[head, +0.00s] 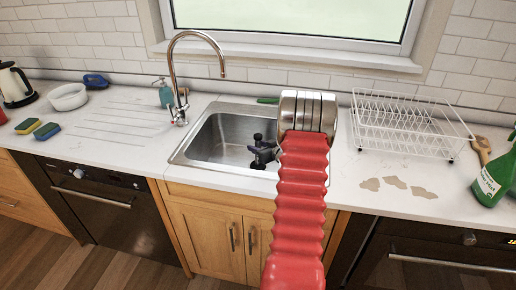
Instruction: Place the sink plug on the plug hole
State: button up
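The steel sink (207,140) is set into the white worktop below the window. My red arm reaches up from the bottom of the picture, and its silver wrist covers the sink's right side. My black gripper (258,151) points left and down over the right part of the basin. It is small and dark here, so I cannot tell whether it is open or shut, or whether it holds anything. I cannot make out the sink plug or the plug hole; the gripper and arm hide part of the basin.
A tall tap (173,75) stands behind the sink's left corner, beside a teal soap bottle (164,94). A white wire dish rack (405,122) is to the right, with a green bottle (492,178) beyond. Sponges (46,130) and a white bowl (69,97) lie far left.

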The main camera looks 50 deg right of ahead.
jog(key=v, duration=0.7)
jog(key=shift+s+a+r, duration=0.1)
jog(key=shift+r, duration=0.05)
dwell(0.7)
